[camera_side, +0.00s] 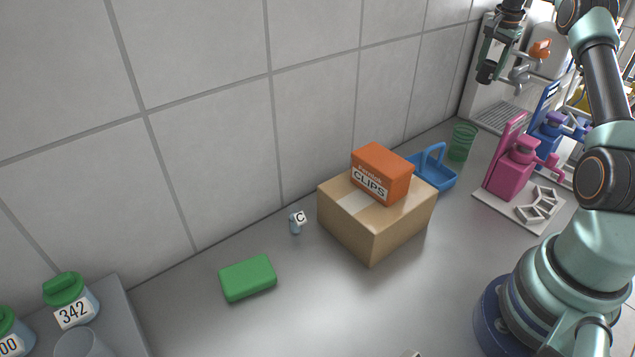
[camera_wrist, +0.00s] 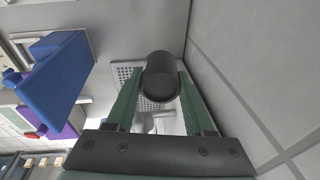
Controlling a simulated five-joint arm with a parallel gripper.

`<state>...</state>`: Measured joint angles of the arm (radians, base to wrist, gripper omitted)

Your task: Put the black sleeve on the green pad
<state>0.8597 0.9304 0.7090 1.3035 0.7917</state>
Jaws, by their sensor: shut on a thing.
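The black sleeve (camera_wrist: 161,76) is a short dark cylinder between the two green fingers of my gripper (camera_wrist: 160,88) in the wrist view. My gripper is shut on it. In the side view my gripper (camera_side: 492,56) is high at the top right, with the sleeve (camera_side: 487,72) at its lower end, above the far end of the bench. The green pad (camera_side: 248,279) is a flat rounded block lying on the grey bench at lower left in the side view, far from my gripper. Its top is bare. The pad is not visible in the wrist view.
A cardboard box (camera_side: 372,226) bearing an orange CLIPS box (camera_side: 382,174) stands between gripper and pad. A blue basket (camera_side: 433,174), green beaker (camera_side: 462,143) and pink holder (camera_side: 513,172) stand right. A tiled wall runs behind.

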